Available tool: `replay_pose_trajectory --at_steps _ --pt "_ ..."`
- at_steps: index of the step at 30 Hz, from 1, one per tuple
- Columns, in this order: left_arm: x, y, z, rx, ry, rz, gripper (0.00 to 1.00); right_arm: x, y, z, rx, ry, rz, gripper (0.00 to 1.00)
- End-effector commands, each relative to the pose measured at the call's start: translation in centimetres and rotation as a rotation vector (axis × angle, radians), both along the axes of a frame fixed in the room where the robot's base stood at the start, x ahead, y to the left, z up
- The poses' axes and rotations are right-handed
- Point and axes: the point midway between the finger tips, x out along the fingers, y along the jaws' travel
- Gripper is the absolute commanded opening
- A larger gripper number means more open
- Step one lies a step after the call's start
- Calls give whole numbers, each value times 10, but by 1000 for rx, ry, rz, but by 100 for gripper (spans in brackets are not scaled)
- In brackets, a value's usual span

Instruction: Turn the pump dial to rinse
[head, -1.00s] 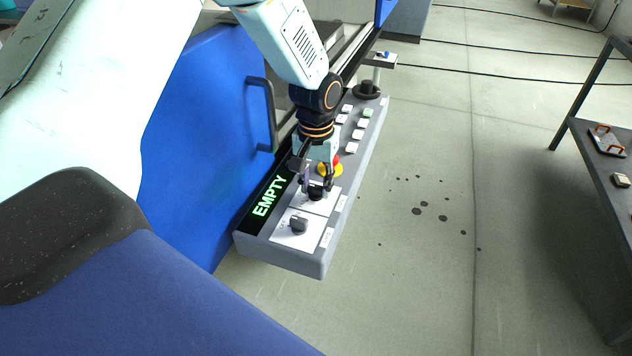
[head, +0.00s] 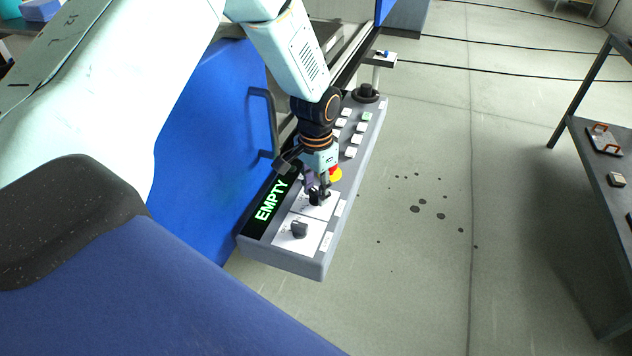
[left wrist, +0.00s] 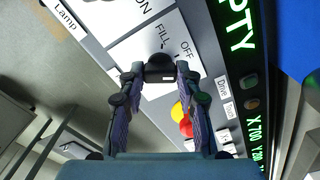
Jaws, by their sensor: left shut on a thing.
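The black pump dial (head: 317,199) sits on a white plate on the grey control panel (head: 285,259). It also shows in the left wrist view (left wrist: 160,67), with FILL and OFF printed near it. My left gripper (head: 319,195) is shut on this dial, one finger on each side, as the left wrist view (left wrist: 160,76) shows. The word RINSE cannot be read, and the fingers partly cover the dial. A green display (head: 270,200) on the panel reads EMPTY. My right gripper is not in view.
A second black dial (head: 299,230) sits nearer on the panel. A red and yellow stop button (head: 335,175) is close behind my gripper, with several small buttons beyond. A blue machine door (head: 205,130) stands left. The floor to the right is clear up to a dark table (head: 600,190).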

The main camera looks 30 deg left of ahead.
Motion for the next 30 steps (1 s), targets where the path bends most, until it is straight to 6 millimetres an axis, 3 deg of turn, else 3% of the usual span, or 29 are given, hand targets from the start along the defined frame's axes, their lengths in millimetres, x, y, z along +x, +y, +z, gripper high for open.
replay_pose_trajectory --at_steps 15,30 --pt "2 0 2 1 -5 -382 2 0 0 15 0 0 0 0" --pt "3 1 2 1 -7 -486 2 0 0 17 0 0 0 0"
